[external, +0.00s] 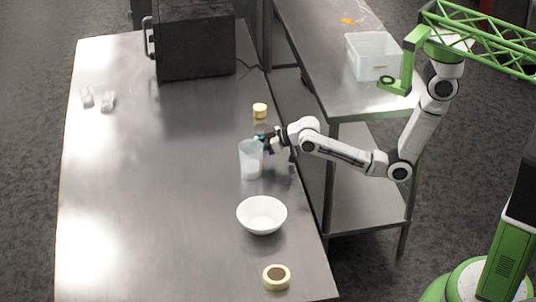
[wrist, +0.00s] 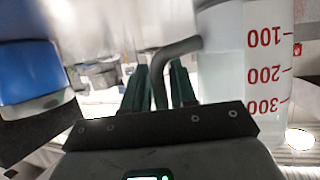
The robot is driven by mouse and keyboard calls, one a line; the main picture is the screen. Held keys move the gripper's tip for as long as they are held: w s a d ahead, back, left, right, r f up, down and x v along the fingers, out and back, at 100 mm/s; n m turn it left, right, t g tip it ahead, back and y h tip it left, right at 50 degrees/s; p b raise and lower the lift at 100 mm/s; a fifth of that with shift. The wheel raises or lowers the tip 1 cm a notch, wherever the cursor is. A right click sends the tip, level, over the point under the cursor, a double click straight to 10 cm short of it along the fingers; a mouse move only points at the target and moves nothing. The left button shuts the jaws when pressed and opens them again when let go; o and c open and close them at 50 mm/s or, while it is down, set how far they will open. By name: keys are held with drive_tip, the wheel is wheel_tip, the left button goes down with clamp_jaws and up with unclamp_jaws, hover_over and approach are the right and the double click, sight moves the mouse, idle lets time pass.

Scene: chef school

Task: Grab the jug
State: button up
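The jug (external: 251,160) is a translucent, pale container standing upright near the right edge of the metal table. My gripper (external: 263,143) is right at the jug's far side in the external view. In the wrist view its two green fingers (wrist: 160,85) stand close together on either side of the handle's bar. Whether both fingers press on the handle is not clear, and the fingertips are partly hidden in the external view.
A white bowl (external: 262,215) stands in front of the jug, and a tape-like ring (external: 277,277) lies nearer. A small yellow item (external: 260,110) is behind my gripper. A blue and clear object (wrist: 32,72) is close at left in the wrist view. The table's left half is mostly free.

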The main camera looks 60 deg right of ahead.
drive_tip(key=shift+w, duration=0.15)
clamp_jaws()
drive_tip(key=shift+r, duration=0.2)
idle(0.6)
drive_tip(key=shift+r, duration=1.15)
drive_tip(key=s+d+r+b, duration=0.1)
drive_tip(key=s+d+r, duration=0.2)
drive_tip(key=s+r, duration=0.7)
drive_tip(key=shift+s+d+r, duration=0.15)
drive_tip(key=shift+s+d, duration=0.2)
drive_tip(key=shift+s, duration=1.35)
